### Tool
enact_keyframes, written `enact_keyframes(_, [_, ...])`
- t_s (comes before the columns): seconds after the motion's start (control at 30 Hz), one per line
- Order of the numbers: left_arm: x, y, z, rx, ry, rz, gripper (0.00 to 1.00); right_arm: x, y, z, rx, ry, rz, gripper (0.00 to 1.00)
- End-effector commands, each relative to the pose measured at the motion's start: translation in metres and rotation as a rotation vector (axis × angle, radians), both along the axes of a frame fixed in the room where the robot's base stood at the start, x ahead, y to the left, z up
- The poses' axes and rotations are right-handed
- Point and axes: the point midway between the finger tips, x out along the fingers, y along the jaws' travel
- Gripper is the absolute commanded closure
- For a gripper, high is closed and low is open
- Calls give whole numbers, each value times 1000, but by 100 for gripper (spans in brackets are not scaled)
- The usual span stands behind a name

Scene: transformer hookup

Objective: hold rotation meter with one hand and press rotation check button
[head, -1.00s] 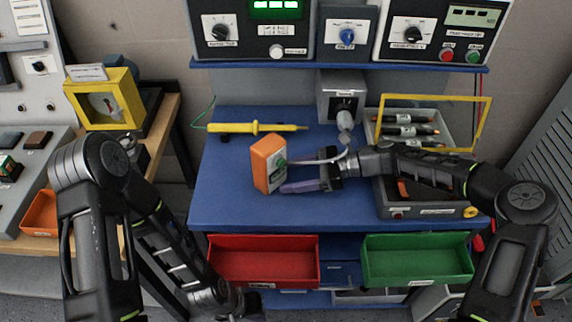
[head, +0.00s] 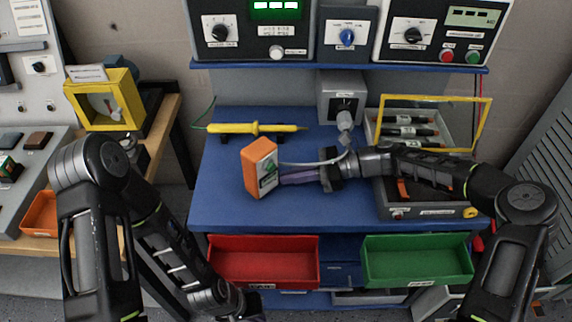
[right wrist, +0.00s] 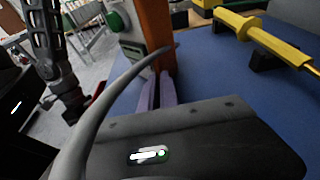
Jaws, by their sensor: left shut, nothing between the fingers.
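The orange rotation meter (head: 258,165) stands on the blue bench, slightly tilted. Its grey face with a green round part (head: 269,170) is turned right, and the meter also shows in the right wrist view (right wrist: 156,35). My right gripper (head: 283,179) has its purple fingers close together, tips at the meter's lower right side. In the right wrist view the fingers (right wrist: 157,92) are nearly parallel with the meter beyond their tips; contact is not clear.
A yellow probe (head: 245,128) lies behind the meter. A grey cable (head: 305,161) runs by my right gripper to the grey motor box (head: 340,97). A grey case (head: 425,208) sits right, and red (head: 262,262) and green (head: 417,262) bins hang in front. The bench's left front is clear.

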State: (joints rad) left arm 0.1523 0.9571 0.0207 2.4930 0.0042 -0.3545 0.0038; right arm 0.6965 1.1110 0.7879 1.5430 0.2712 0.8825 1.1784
Motion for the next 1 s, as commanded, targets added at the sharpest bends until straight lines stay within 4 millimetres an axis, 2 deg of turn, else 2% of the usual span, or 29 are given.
enact_keyframes(0.27, [0,0,0,0,0,0,100,0,0,0,0,0,0,99])
enact_keyframes(1.0, [0,0,0,0,0,0,100,0,0,0,0,0,0,38])
